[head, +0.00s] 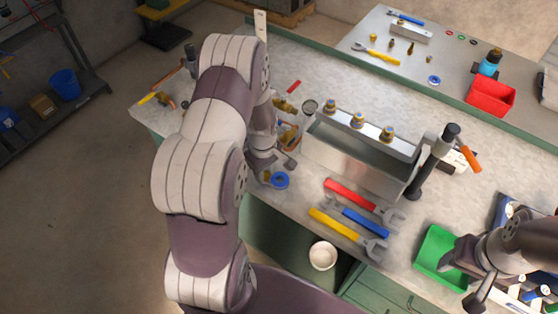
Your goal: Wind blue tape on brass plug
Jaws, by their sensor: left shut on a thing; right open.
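My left gripper (266,165) is over the bench's near edge, left of the metal tank, and shut. A small brass-coloured piece, which looks like the brass plug (266,176), shows at its tips, partly hidden by the gripper.
The metal tank (352,160) has several brass fittings along its top. Red, blue and yellow wrenches (345,228) lie in front of it. A green tray (434,250) stands right of them. A dark upright post (433,165) rises at the tank's right end. A white bucket (323,256) stands below the bench edge.

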